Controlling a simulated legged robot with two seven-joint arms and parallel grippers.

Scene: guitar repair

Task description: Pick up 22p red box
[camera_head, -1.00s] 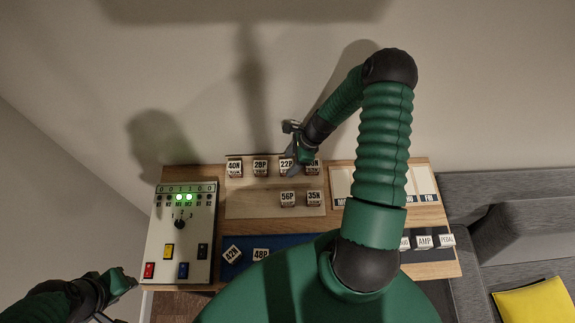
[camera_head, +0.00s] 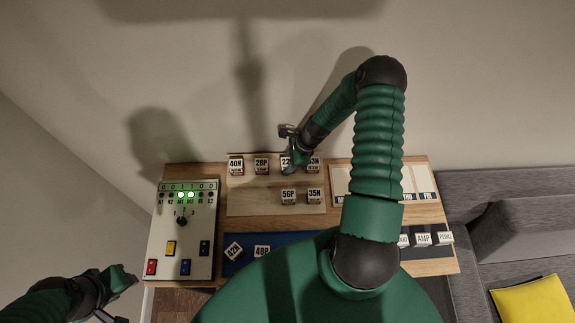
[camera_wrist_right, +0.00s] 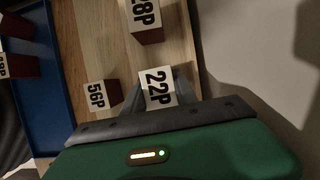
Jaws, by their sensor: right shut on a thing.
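The 22P box (camera_wrist_right: 158,88) has a white top with black print and sits between the fingers of my right gripper (camera_wrist_right: 157,97) in the right wrist view. That gripper is shut on it. In the head view my right gripper (camera_head: 291,158) is at the back row of boxes on the wooden board and partly covers the 22P box (camera_head: 286,161). I cannot tell whether the box is lifted off the board. My left gripper (camera_head: 122,300) is at the lower left, away from the boxes; its fingers are not clear.
Close by stand the 28P box (camera_head: 262,166), the 56P box (camera_head: 289,196) and the 35N box (camera_head: 314,195). The 40N box (camera_head: 236,166) is at the left end. A switch panel (camera_head: 205,222) stands left and a blue tray (camera_head: 291,238) lies in front.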

